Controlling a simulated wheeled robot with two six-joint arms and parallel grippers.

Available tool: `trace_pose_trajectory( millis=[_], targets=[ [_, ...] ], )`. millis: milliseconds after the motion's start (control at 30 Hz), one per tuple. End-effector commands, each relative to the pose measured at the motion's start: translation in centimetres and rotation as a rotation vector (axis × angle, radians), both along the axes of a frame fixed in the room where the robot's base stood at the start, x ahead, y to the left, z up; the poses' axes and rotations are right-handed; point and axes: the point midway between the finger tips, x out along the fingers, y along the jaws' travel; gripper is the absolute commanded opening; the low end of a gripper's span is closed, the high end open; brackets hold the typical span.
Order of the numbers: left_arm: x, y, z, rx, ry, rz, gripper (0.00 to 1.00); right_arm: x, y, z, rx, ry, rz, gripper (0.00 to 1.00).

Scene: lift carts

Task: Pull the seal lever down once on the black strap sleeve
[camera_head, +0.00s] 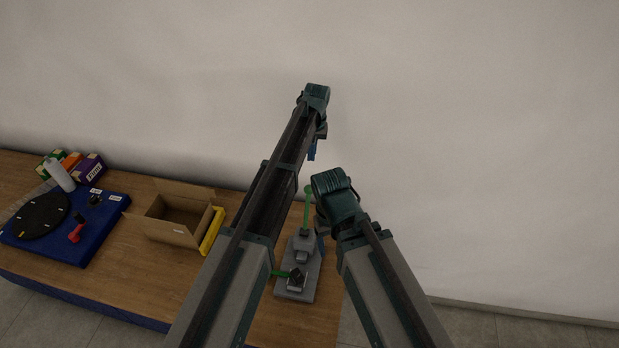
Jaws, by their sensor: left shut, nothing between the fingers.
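A grey sealing device (308,262) stands near the right end of the wooden table. A green lever (307,205) stands upright from it, with its lower part against the grey body. The small black strap sleeve (296,277) sits at the front of the device, with a short green bar to its left. My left gripper (312,150) hangs below the far end of my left arm, above and behind the lever, shut and apart from it. My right gripper (321,230) is mostly hidden under my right wrist, close to the device; its fingers cannot be made out.
An open cardboard box (172,228) stands left of the device, with a yellow object (212,231) beside it. A blue board (75,240) with a black disc and a red-handled part lies at left. A white bottle (60,174) and small boxes stand behind it.

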Motion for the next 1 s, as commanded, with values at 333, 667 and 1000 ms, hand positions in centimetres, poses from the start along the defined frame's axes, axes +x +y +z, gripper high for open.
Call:
trace_pose_trajectory(
  millis=[333, 667, 1000],
  targets=[
    [0.0, 0.0, -0.7, 0.000, 0.000, 0.000, 0.00, 0.0, 0.0, -0.7, 0.000, 0.000, 0.003, 0.71],
    [0.1, 0.3, -4.3, 0.000, 0.000, 0.001, 0.00, 0.1, 0.0, -4.3, -0.001, 0.001, 0.022, 0.71],
    [0.2, 0.6, -8.9, 0.000, 0.000, 0.001, 0.00, 0.1, 0.0, -8.9, -0.001, -0.001, 0.027, 0.71]
  ],
)
